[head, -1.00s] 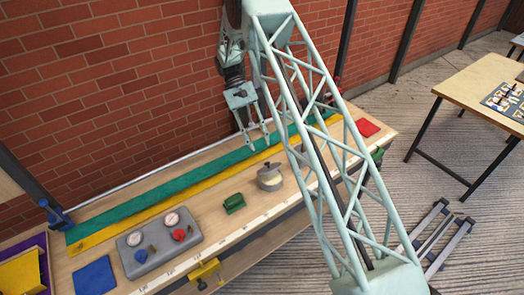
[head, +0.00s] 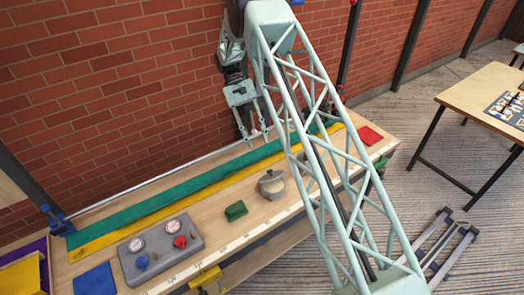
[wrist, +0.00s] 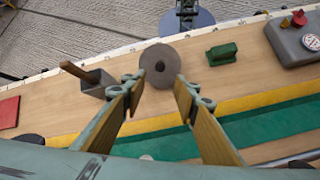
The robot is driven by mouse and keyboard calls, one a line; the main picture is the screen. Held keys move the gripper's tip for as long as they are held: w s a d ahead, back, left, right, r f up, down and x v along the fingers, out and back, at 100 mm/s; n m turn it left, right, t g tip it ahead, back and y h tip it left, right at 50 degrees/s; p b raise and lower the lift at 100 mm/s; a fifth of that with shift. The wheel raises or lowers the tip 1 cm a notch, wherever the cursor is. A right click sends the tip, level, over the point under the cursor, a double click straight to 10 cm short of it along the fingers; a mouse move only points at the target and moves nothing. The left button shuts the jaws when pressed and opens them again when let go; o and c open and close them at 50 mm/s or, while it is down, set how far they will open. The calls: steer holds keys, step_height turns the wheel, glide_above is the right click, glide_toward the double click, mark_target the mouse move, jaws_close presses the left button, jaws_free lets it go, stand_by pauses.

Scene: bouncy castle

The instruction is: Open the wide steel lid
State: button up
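The wide steel lid (wrist: 158,66) is a round grey disc with a dark knob in its middle, seen from above in the wrist view. In the head view the same lidded piece (head: 272,185) stands on the bench near its front edge. My gripper (wrist: 158,92) is open, and nothing shows between its fingers. In the wrist view the fingers point towards the lid, one on each side below it, apart from the knob. In the head view my gripper (head: 259,138) hangs over the back of the bench, behind the lid. What lies under the lid is hidden.
A green block (head: 236,210) sits left of the lid. A grey panel (head: 160,250) with gauges and knobs stands farther left. A grey box with a wooden handle (wrist: 92,80) is near the lid. A brick wall (head: 120,90) rises behind the bench.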

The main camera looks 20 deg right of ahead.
mark_target(270, 173)
steer(key=shift+s+d+r+n+t+y+b, duration=0.15)
steer(key=shift+s+r+n+t+b, duration=0.35)
steer(key=shift+r+n, duration=0.2)
steer(key=shift+s+d+r+n+t+y+b, duration=0.1)
steer(key=shift+s+r+n+t+y+b, duration=0.1)
steer(key=shift+s+r+n+t+b, duration=0.35)
steer(key=shift+s+d+r+n+t+y+b, duration=0.15)
steer(key=shift+s+r+n+t+b, duration=0.15)
steer(key=shift+r+n+t+b, duration=0.5)
steer(key=shift+f+g, duration=0.25)
steer(key=shift+g, duration=0.1)
steer(key=shift+x, duration=6.8)
steer(key=shift+c, duration=0.5)
jaws_close()
